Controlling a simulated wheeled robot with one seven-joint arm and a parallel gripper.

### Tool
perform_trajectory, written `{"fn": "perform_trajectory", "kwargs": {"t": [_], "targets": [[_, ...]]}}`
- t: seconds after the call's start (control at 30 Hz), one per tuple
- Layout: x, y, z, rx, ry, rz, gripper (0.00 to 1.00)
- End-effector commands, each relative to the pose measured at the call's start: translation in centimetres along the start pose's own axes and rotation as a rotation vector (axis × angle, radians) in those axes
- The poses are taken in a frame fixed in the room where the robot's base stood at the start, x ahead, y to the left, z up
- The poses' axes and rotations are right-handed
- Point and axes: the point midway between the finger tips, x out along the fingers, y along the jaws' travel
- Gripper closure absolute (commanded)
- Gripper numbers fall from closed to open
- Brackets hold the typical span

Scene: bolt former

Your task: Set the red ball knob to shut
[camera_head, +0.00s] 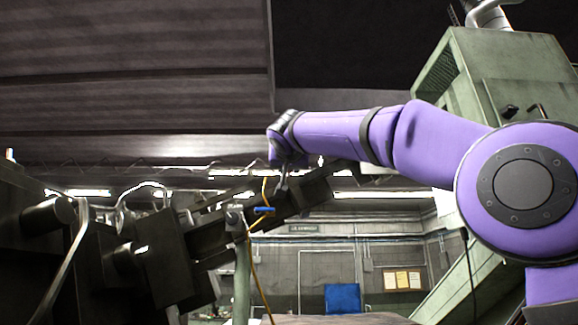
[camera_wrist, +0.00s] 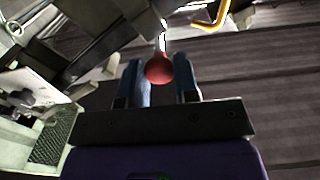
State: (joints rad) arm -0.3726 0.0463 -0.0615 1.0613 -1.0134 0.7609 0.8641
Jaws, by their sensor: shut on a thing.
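The red ball knob (camera_wrist: 159,69) shows in the wrist view, at the end of a thin metal rod that runs up to dark machinery. My gripper (camera_wrist: 166,75) has its two blue-grey fingers on either side of the knob and is shut on it. In the head view my purple arm reaches from the right to the middle. My gripper (camera_head: 283,183) is small and dark there, beside the dark machine bars. The knob cannot be made out in the head view.
Dark machinery (camera_head: 165,255) fills the lower left of the head view. A blue-handled part (camera_head: 264,209) and a yellow cable (camera_head: 254,265) are just below my gripper. A green machine housing (camera_head: 500,85) stands at the right. A yellow bent bar (camera_wrist: 211,18) shows in the wrist view.

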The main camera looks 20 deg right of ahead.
Motion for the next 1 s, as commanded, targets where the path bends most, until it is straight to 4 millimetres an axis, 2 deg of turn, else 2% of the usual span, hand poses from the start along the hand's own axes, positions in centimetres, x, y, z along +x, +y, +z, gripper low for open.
{"fn": "perform_trajectory", "kwargs": {"t": [0.23,0.53,0.57,0.63,1.0], "targets": [[2.9,0.0,0.0,0.001,0.0,0.002,1.0],[3.1,0.1,-0.1,0.0,0.004,0.0,1.0],[3.1,0.1,-0.1,0.0,0.004,0.0,0.65],[3.1,0.1,-0.1,0.0,0.003,0.0,0.48],[2.7,0.0,-0.1,0.001,0.001,-0.001,0.46]]}}
